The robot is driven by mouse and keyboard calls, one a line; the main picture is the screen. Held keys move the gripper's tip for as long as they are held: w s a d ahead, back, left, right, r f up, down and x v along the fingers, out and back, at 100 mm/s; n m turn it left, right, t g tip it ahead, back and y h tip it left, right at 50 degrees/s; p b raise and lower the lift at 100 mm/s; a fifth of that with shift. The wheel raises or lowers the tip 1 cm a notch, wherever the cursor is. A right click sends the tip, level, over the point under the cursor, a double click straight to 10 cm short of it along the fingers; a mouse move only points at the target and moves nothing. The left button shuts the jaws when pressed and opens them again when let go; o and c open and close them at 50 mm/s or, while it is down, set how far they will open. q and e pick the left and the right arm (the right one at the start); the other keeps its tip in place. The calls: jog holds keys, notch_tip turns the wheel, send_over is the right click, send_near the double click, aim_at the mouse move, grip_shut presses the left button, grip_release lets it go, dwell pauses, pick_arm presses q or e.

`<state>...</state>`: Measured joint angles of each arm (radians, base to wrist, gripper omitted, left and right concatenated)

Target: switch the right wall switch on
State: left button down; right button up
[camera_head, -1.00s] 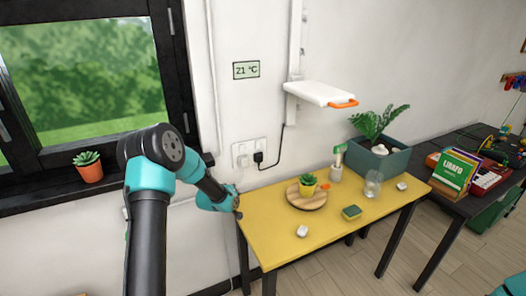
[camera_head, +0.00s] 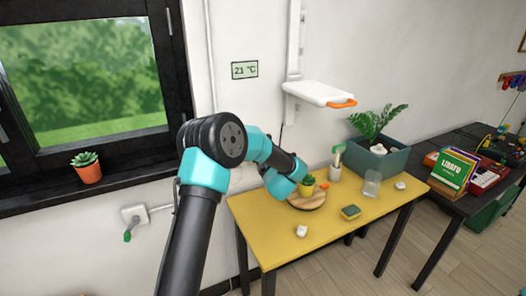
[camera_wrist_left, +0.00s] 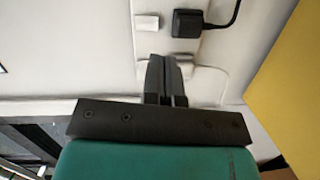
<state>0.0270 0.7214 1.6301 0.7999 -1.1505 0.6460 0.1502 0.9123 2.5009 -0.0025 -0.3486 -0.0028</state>
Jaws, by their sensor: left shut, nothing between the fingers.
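The white wall plate (camera_wrist_left: 155,42) shows in the left wrist view, above and around my fingertips. It carries a small white raised piece (camera_wrist_left: 147,22) at left and a black plug (camera_wrist_left: 188,22) with a cord. Part of another white piece (camera_wrist_left: 208,72) shows right of the fingers; I cannot tell which piece is the right switch or its position. My left gripper (camera_wrist_left: 165,60) is shut and empty, its tips in front of the plate below the plug. Contact cannot be told. In the head view my left arm hides the plate and the fingers. My right gripper is not in view.
The yellow table (camera_head: 262,232) stands below, holding a round wooden board (camera_head: 308,202), a sponge (camera_head: 350,212) and a glass (camera_head: 372,184). A white shelf (camera_head: 315,93) juts from the wall above.

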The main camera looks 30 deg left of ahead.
pick_arm(q)
jog(key=d+n+g, duration=0.1)
jog(key=s+d+r+n+g+y, duration=0.1)
jog(key=d, duration=0.1)
jog(key=d+n, duration=0.1)
jog(key=shift+s+d+r+n+g+y, duration=0.15)
jog(key=shift+d+r+n+g+y, duration=0.15)
jog(key=shift+r+n+g, duration=0.1)
jog(key=shift+a, duration=0.1)
jog(key=x, duration=1.4)
jog(key=shift+f, duration=0.15)
jog(key=shift+a, duration=0.15)
